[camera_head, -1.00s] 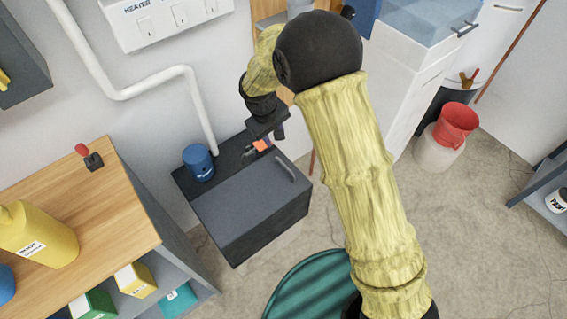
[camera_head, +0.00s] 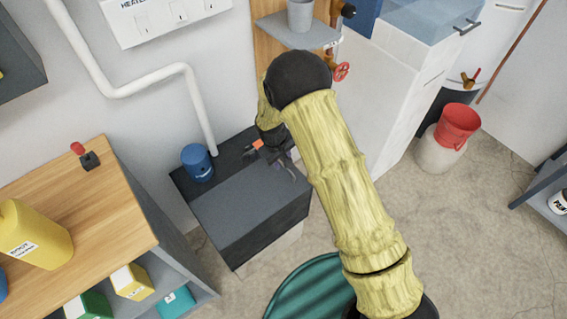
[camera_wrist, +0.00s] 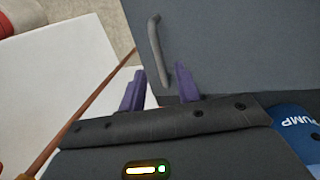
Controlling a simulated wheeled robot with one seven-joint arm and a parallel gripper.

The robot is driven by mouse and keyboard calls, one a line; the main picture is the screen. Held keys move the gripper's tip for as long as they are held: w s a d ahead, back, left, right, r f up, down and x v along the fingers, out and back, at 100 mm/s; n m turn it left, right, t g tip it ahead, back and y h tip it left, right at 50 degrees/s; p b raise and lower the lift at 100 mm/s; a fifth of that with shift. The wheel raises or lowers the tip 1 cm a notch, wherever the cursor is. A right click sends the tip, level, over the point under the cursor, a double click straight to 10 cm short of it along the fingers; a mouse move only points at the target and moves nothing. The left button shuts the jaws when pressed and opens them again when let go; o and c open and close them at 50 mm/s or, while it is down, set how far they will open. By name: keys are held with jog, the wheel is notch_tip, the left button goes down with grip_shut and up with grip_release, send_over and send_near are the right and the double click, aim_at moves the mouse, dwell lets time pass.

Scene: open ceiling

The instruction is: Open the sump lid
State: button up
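The sump is a dark grey box (camera_head: 245,245) against the wall, with a flat grey lid (camera_head: 240,200) that lies closed. The lid's curved bar handle (camera_head: 288,172) is near its right edge; it also shows in the wrist view (camera_wrist: 156,45). My gripper (camera_head: 277,152) is over the back right of the sump, close to the handle and partly hidden by my arm. In the wrist view its two purple fingers (camera_wrist: 160,85) are apart, and the handle's near end appears between their tips. I cannot tell whether they touch it. Nothing is held.
A blue pump (camera_head: 197,162) stands on the sump's back left, next to a white pipe (camera_head: 200,110). A wooden-topped shelf unit (camera_head: 110,200) is at the left. A white cabinet (camera_head: 390,110) is to the right. A green round cover (camera_head: 310,290) lies in front.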

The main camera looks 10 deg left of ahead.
jog(key=shift+w+d+f, duration=0.1)
jog(key=shift+f, duration=0.55)
jog(key=shift+w+d+f, duration=0.1)
jog(key=shift+f, duration=0.55)
grip_shut()
jog(key=shift+r, duration=0.1)
